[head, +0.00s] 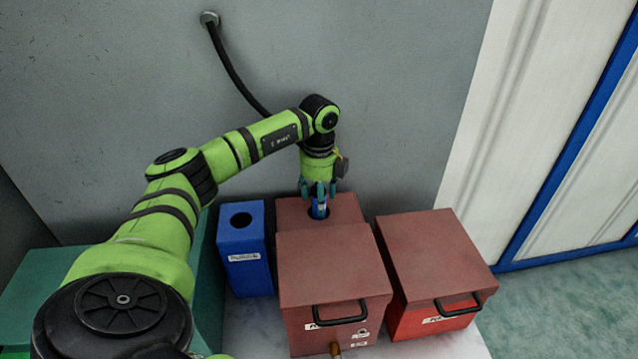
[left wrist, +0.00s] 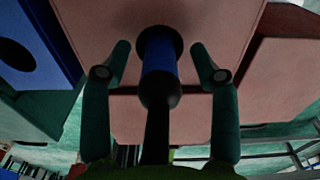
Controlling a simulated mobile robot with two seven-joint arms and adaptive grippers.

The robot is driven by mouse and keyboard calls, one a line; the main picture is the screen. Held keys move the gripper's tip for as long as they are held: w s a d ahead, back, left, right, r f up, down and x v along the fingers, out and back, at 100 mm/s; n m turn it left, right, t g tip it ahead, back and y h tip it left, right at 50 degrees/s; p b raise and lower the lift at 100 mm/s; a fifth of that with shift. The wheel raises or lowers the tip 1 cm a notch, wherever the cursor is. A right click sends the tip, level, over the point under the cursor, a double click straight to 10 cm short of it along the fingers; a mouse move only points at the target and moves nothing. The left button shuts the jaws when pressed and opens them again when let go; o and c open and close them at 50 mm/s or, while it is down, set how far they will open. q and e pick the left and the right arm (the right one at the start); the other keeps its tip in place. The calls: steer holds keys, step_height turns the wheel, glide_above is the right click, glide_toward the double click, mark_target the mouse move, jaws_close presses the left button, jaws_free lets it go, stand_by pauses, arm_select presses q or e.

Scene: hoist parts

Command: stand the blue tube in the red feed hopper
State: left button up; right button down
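The blue tube (head: 320,208) stands in the round hole in the top of the rear red box, which I take as the red feed hopper (head: 291,213). In the left wrist view the tube (left wrist: 160,68) goes into the dark hole in the red top (left wrist: 215,40), with its dark end towards my camera. My left gripper (head: 319,189) is above the hole. In the wrist view its two fingers (left wrist: 159,62) are spread on either side of the tube, with a gap visible on each side. The tube's lower part is hidden in the hopper. My right gripper is not in view.
A blue box (head: 246,270) with a round hole stands left of the hopper. A large red box (head: 330,262) with a black handle is in front, and another red box (head: 432,257) is at the right. A grey wall (head: 400,80) rises close behind.

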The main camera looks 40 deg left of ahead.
arm_select(q)
step_height(320, 180, up, 12)
steer(key=shift+r, duration=0.1)
stand_by(0.5)
